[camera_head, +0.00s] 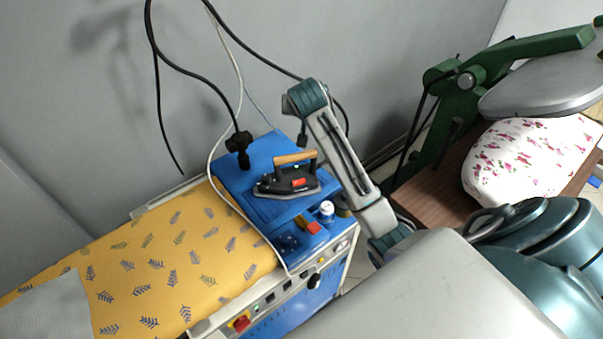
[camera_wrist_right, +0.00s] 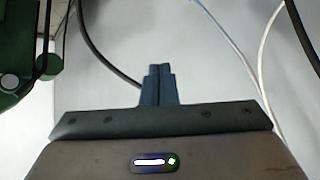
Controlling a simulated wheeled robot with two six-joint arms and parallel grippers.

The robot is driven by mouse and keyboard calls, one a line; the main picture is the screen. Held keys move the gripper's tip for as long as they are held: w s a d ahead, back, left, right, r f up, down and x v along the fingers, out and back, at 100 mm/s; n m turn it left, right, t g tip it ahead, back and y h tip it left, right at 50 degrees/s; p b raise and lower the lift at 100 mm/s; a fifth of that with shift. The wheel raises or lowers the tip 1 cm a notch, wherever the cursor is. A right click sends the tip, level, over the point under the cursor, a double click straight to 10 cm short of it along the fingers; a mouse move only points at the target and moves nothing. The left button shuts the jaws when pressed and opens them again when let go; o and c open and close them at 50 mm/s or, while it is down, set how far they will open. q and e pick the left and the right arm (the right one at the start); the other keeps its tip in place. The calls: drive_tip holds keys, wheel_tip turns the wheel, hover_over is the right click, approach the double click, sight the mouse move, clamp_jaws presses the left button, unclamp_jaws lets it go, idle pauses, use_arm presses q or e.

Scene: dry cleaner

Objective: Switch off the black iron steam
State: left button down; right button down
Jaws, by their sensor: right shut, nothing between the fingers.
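The black iron (camera_head: 287,186) with a wooden handle and a red part on its side rests on the blue top of the steam unit (camera_head: 262,151). The unit's front control panel (camera_head: 275,297) carries a red switch (camera_head: 240,322), several small dark switches and a black knob (camera_head: 313,281). My right gripper (camera_head: 302,140) points down above the far side of the iron, apart from its handle as far as I can tell. In the right wrist view its fingers (camera_wrist_right: 159,84) are together and empty. The iron is not visible there. My left gripper is not in view.
A yellow leaf-patterned ironing board (camera_head: 160,265) extends left. Cables and a white hose hang behind. A green press (camera_head: 465,90) with a flowered pad (camera_head: 530,160) stands right.

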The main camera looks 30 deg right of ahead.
drive_tip(key=s+a+f+n+g+y, duration=0.3)
drive_tip(key=s+a+f+g, duration=0.2)
drive_tip(key=s, duration=0.3)
drive_tip(key=shift+s+a+y, duration=0.15)
drive_tip(key=shift+a+y, duration=0.15)
drive_tip(key=shift+a, duration=0.3)
drive_tip(key=shift+f, duration=0.1)
drive_tip(key=b, duration=0.4)
approach(302, 179)
drive_tip(key=p+x, duration=0.4)
drive_tip(key=x, duration=0.1)
drive_tip(key=shift+f, duration=0.7)
